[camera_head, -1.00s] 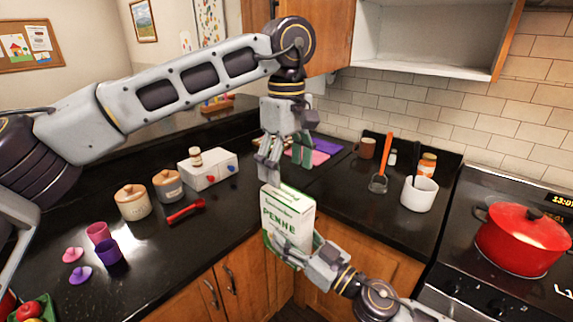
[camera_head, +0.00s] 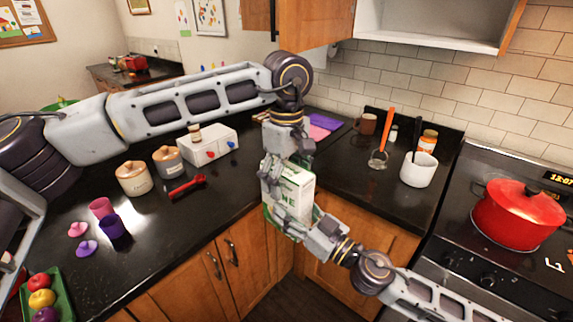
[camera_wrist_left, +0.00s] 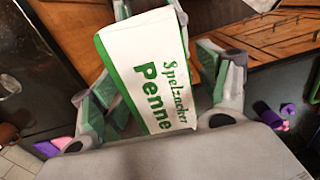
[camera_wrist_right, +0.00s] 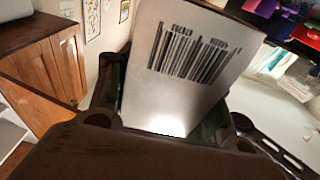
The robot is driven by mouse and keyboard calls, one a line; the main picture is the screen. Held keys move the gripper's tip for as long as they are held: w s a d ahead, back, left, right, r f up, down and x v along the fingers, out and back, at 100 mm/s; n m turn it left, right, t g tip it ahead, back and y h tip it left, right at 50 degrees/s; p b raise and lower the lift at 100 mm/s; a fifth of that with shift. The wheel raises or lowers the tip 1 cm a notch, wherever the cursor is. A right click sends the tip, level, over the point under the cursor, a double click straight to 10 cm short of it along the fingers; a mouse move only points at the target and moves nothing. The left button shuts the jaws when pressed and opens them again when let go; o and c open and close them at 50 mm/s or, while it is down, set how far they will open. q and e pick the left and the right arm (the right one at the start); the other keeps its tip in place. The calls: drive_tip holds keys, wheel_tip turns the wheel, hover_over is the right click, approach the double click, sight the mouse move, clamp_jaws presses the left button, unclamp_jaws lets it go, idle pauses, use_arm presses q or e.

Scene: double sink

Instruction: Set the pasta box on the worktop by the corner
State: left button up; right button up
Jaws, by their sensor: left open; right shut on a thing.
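The white and green pasta box (camera_head: 297,185) is held up in front of the worktop's inner corner. My right gripper (camera_head: 302,228) is shut on its lower part, and the box's barcode face (camera_wrist_right: 195,60) fills the middle of the right wrist view. My left gripper (camera_head: 283,178) comes down from above with its fingers around the upper part of the box. In the left wrist view the box (camera_wrist_left: 150,75) stands between the open fingers (camera_wrist_left: 155,95); I cannot tell whether they touch it. The dark worktop (camera_head: 345,175) has bare room near the corner.
On the right worktop are a white utensil crock (camera_head: 418,169), a spatula (camera_head: 380,150), a mug (camera_head: 367,123) and a jar (camera_head: 428,141). A red pot (camera_head: 517,214) stands on the stove. Canisters (camera_head: 134,178), a red tool (camera_head: 187,187) and cups (camera_head: 113,227) stand left.

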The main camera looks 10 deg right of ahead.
use_arm(q)
drive_tip(key=shift+f, duration=1)
use_arm(e)
drive_tip(key=shift+r, duration=0.1)
use_arm(q)
drive_tip(key=c, duration=1.3)
drive_tip(key=shift+c, duration=1.1)
use_arm(e)
drive_tip(key=o, duration=1.5)
drive_tip(key=shift+s+d, duration=0.2)
drive_tip(key=shift+s, duration=0.1)
drive_tip(key=shift+v, duration=5.6)
drive_tip(key=shift+w+d, duration=0.1)
